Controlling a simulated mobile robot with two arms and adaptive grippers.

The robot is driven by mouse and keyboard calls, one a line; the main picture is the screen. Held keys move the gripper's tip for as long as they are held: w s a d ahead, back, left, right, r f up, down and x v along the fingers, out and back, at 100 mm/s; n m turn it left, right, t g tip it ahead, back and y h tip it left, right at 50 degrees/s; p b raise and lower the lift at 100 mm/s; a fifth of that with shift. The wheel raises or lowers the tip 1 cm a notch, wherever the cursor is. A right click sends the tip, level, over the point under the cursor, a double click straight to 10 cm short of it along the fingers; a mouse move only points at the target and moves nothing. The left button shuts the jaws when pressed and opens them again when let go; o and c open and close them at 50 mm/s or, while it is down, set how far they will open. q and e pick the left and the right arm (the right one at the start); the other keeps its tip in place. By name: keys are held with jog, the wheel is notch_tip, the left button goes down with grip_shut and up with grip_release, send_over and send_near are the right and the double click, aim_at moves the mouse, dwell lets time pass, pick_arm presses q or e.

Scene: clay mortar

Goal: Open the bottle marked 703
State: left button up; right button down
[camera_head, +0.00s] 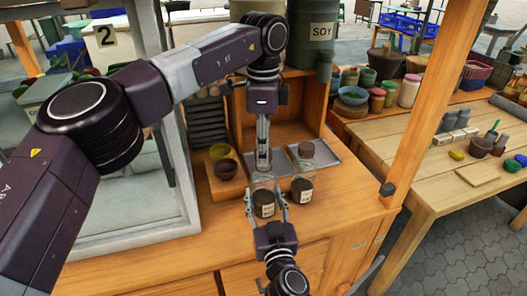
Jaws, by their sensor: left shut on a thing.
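Two clear glass bottles with dark contents and pale labels stand side by side on the wooden counter, the left bottle (264,196) and the right bottle (302,186). The label writing is too small to read. The right bottle has a brown stopper (306,150). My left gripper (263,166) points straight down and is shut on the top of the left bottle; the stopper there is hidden. My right gripper (266,198) comes from the front, with one finger on each side of the left bottle's body. I cannot tell whether both fingers touch the glass.
A grey tray (325,152) lies behind the bottles. A green container marked SOY (318,35) stands above. A wooden post (437,95) rises at the right. The front right counter is clear.

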pick_arm(q)
jog(key=shift+r, duration=0.3)
jog(key=shift+r, duration=1.95)
pick_arm(e)
jog(key=c, duration=0.9)
grip_release()
jog(key=shift+s, duration=0.1)
